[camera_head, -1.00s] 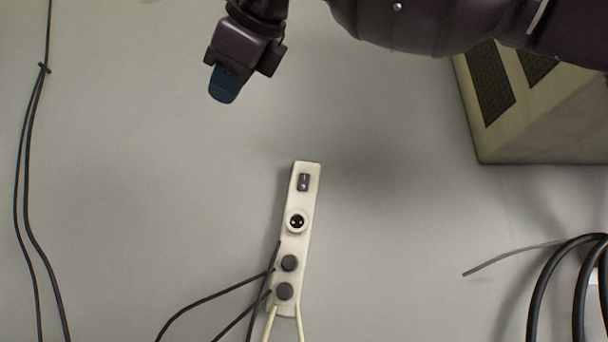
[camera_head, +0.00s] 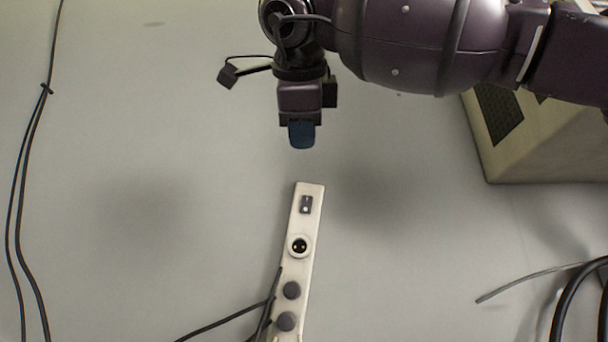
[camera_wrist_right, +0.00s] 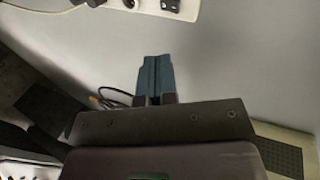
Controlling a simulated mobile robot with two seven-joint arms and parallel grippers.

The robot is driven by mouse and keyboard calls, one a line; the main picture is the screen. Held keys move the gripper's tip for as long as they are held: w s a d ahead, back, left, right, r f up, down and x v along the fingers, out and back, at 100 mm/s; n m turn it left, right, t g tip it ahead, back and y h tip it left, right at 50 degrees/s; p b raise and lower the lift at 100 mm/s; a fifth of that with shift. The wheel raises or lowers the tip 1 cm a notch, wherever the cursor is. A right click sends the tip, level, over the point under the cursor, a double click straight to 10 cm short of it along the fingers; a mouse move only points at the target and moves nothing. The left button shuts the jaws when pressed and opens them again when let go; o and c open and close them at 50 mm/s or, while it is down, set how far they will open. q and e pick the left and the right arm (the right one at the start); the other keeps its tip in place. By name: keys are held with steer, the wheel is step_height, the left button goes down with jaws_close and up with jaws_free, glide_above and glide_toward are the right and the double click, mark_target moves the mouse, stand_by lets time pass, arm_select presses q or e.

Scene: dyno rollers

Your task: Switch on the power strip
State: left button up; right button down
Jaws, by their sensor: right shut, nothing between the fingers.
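The white power strip (camera_head: 307,223) lies on the grey surface in the head view, running from the middle down to the bottom edge. Its dark rocker switch (camera_head: 306,204) is near the upper end, with an open round socket (camera_head: 299,246) below it and two dark plugs further down. My right gripper (camera_head: 301,136) is shut and empty, its blue fingertips above the strip's upper end in the picture and apart from it. The right wrist view shows the shut blue fingers (camera_wrist_right: 155,77) and part of the strip (camera_wrist_right: 186,10) at the top edge. My left gripper is not in view.
A beige box with dark grilles (camera_head: 545,135) stands at the right. Thick black cables (camera_head: 572,300) lie at the lower right, and thin dark cables (camera_head: 20,190) run down the left side. The surface around the strip's upper end is clear.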

steer(key=p, duration=0.1)
glide_toward(305, 199)
step_height(305, 199, down, 3)
steer(key=w, duration=0.2)
steer(key=w+p, duration=0.1)
steer(key=w, duration=0.2)
steer(key=shift+w, duration=0.15)
steer(key=shift+w+p, duration=0.3)
steer(key=shift+w, duration=0.15)
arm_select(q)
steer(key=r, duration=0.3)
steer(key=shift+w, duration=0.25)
arm_select(e)
steer(key=shift+w, duration=0.15)
